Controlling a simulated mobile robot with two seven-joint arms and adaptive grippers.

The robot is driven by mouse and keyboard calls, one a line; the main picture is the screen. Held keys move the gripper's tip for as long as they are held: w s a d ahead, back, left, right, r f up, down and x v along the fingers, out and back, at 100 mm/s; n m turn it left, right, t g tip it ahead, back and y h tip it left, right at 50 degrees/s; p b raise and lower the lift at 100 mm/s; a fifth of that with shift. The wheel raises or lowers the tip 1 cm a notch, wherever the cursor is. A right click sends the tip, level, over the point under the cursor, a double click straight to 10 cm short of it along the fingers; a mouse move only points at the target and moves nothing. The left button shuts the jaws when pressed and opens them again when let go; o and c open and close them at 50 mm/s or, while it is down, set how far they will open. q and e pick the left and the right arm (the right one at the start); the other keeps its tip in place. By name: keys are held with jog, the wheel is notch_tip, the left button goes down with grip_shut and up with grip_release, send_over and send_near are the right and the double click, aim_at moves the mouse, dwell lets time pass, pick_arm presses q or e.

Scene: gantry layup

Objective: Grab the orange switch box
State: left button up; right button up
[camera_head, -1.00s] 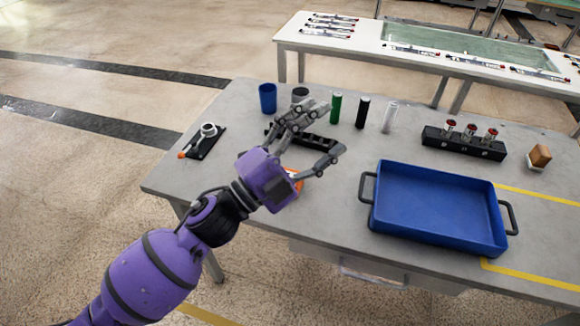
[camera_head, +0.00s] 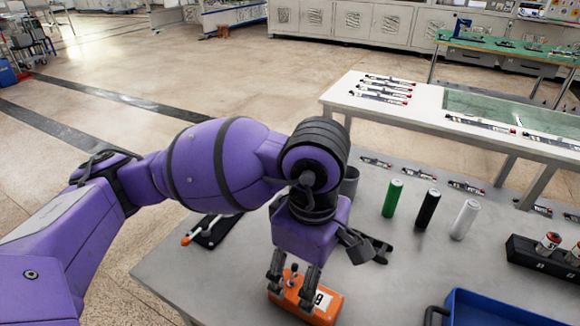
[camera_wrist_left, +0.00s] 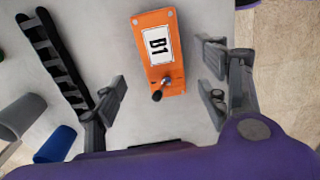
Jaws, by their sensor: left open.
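The orange switch box (camera_head: 318,300) lies on the grey table near its front edge, with a white label and a small toggle lever. It also shows in the left wrist view (camera_wrist_left: 174,75), where the label reads B1 and the lever points toward the gripper. My left gripper (camera_head: 295,285) is above the box, pointing down at it, and partly hides it in the head view. In the left wrist view its open fingers (camera_wrist_left: 160,95) stand on either side of the box, with clear gaps. My right gripper is not in view.
Green (camera_head: 392,198), black (camera_head: 427,209) and white (camera_head: 465,219) cylinders stand behind the box. A black slotted rack (camera_wrist_left: 55,60) and a blue cup (camera_wrist_left: 55,145) lie to the left in the wrist view. A blue tray (camera_head: 490,310) is at the right.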

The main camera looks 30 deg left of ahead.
pick_arm(q)
notch_tip(320, 180, down, 7)
jog(key=shift+s+f, duration=0.15)
jog(key=shift+f, duration=0.05)
jog(key=shift+a, duration=0.1)
jog(key=shift+c, duration=0.2)
jog(key=c, duration=1.3)
jog(key=shift+r, duration=0.1)
